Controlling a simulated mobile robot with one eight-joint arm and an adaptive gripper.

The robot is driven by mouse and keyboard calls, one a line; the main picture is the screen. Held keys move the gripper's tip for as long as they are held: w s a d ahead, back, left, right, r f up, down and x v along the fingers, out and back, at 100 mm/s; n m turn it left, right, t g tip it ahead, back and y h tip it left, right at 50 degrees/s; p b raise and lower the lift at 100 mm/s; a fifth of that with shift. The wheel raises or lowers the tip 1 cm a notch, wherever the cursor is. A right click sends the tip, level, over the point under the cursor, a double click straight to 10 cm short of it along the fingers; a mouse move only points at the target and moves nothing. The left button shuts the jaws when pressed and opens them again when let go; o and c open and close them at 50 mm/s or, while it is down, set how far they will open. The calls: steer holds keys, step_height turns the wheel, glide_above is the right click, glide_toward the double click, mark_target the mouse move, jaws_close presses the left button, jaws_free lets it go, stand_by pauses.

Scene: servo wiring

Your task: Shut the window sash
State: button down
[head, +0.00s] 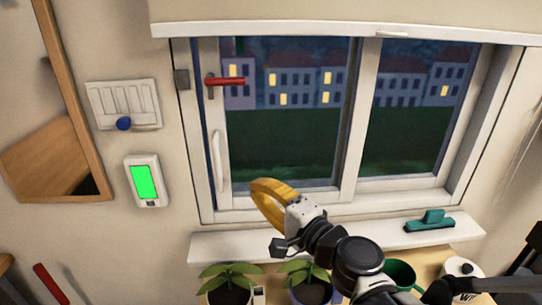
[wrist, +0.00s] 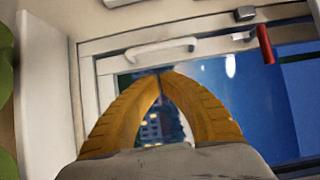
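The window sash (head: 209,130) is the left-hand white-framed pane, with a red lever handle (head: 226,81) lying level and a white pull handle (head: 217,161) below it. Its left edge stands close beside the window frame (head: 186,130); I cannot tell if a small gap is there. In the wrist view the pull handle (wrist: 160,50) and the red lever (wrist: 265,44) show beyond my fingers. My gripper (head: 258,184) has yellow curved fingers in front of the sash's lower part, right of the pull handle. Its fingertips (wrist: 160,73) meet, with nothing seen between them.
The sill (head: 350,233) runs below, with a teal clip-like object (head: 429,220) at its right. Potted plants (head: 229,287) and a green mug (head: 400,272) stand below the sill. A panel with a green screen (head: 145,181) is on the wall at left. A blind (head: 385,33) hangs above.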

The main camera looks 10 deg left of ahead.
steer(key=w+d+f+n+g+y+p, duration=0.2)
steer(key=w+d+n+g+y, duration=0.15)
steer(key=w+d+g, duration=0.2)
steer(key=a+b, duration=0.3)
steer(key=a, duration=1)
steer(key=shift+w+a+n+b, duration=0.15)
steer(key=shift+w+n+b, duration=0.2)
steer(key=shift+w+n, duration=0.1)
steer(key=shift+r+g, duration=0.1)
steer(key=shift+g, duration=0.15)
steer(key=shift+s+a, duration=0.2)
steer(key=shift+a, duration=0.35)
steer(key=shift+s+a, duration=0.2)
steer(key=shift+a, duration=0.3)
steer(key=shift+d, duration=0.1)
